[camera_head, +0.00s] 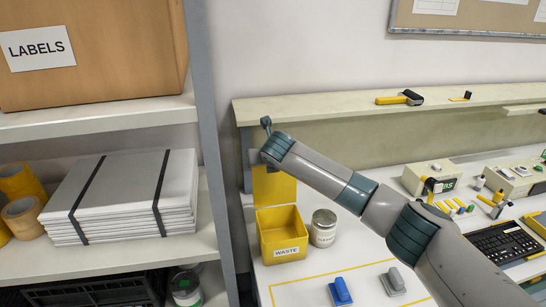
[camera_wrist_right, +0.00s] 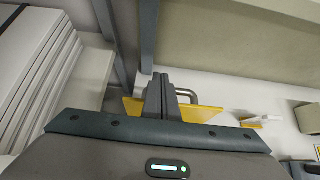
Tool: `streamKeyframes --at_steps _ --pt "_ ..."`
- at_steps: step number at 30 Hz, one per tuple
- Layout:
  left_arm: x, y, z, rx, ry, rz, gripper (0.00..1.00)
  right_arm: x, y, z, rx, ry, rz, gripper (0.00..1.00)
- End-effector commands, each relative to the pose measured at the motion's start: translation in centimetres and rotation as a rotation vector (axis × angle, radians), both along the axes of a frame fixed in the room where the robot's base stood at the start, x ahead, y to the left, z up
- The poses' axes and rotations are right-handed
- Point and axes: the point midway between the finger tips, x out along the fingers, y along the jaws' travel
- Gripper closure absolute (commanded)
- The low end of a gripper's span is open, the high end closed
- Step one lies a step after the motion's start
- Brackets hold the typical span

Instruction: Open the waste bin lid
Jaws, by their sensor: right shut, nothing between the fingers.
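The yellow waste bin (camera_head: 283,237), labelled WASTE, stands at the left end of the white bench. Its lid (camera_head: 274,187) is up, standing upright at the back of the bin, and the bin's inside shows. My right gripper (camera_head: 256,158) is at the top of the raised lid, partly hidden by its own arm. In the right wrist view the fingers (camera_wrist_right: 161,78) are shut and empty, in front of the yellow lid (camera_wrist_right: 207,113). A grey curved bar (camera_wrist_right: 187,94) shows beside the fingers. I cannot tell whether they touch the lid. My left gripper is out of view.
A metal can (camera_head: 323,229) stands close to the bin's right side. A raised shelf (camera_head: 330,106) runs along the back. A rack post (camera_head: 212,130) stands close on the left. A keyboard (camera_head: 503,240) lies at right.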

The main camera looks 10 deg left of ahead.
Motion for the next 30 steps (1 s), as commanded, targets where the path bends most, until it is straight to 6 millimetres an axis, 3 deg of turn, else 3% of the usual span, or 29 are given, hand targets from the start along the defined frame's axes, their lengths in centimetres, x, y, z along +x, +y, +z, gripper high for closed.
streamKeyframes --at_steps 30 --pt "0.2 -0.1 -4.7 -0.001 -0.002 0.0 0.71 -10.9 -3.4 9.1 -0.001 -0.001 0.0 1.0"
